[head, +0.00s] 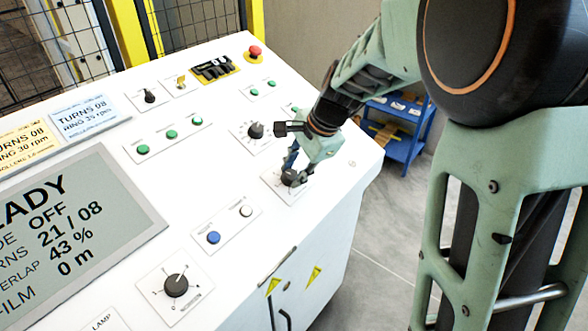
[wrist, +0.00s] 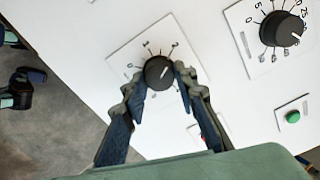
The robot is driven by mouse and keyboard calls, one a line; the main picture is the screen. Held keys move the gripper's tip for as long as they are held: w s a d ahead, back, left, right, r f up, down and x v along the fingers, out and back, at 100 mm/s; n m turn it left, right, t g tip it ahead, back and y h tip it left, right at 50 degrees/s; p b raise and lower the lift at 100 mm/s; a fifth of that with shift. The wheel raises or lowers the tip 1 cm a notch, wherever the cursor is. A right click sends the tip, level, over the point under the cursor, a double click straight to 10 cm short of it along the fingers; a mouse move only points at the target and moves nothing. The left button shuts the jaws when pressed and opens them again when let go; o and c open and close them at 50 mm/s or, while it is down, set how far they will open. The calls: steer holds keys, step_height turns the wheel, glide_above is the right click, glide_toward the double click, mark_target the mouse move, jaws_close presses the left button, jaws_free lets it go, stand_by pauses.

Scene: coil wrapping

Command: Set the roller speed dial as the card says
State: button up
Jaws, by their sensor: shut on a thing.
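My gripper (head: 292,176) is closed around a black dial (wrist: 158,72) on a square white plate near the panel's right edge. In the wrist view my gripper (wrist: 159,79) has one finger on each side of the knob. A yellow card (head: 25,145) reads "TURNS 08" and "RING 30 rpm", with a blurred lower line. A pale blue card (head: 82,116) beside it reads "TURNS 08" and "RING 35 rpm".
A second black dial (wrist: 282,30) with figures sits close by, near a green button (wrist: 292,117). Another dial (head: 176,284) is at the panel's front. The screen (head: 75,235) shows "OFF", "21 / 08", "43 %" and "0 m". A red emergency button (head: 255,51) stands at the back.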

steer(key=o, duration=1.2)
steer(key=shift+c, duration=0.2)
steer(key=v, duration=1.2)
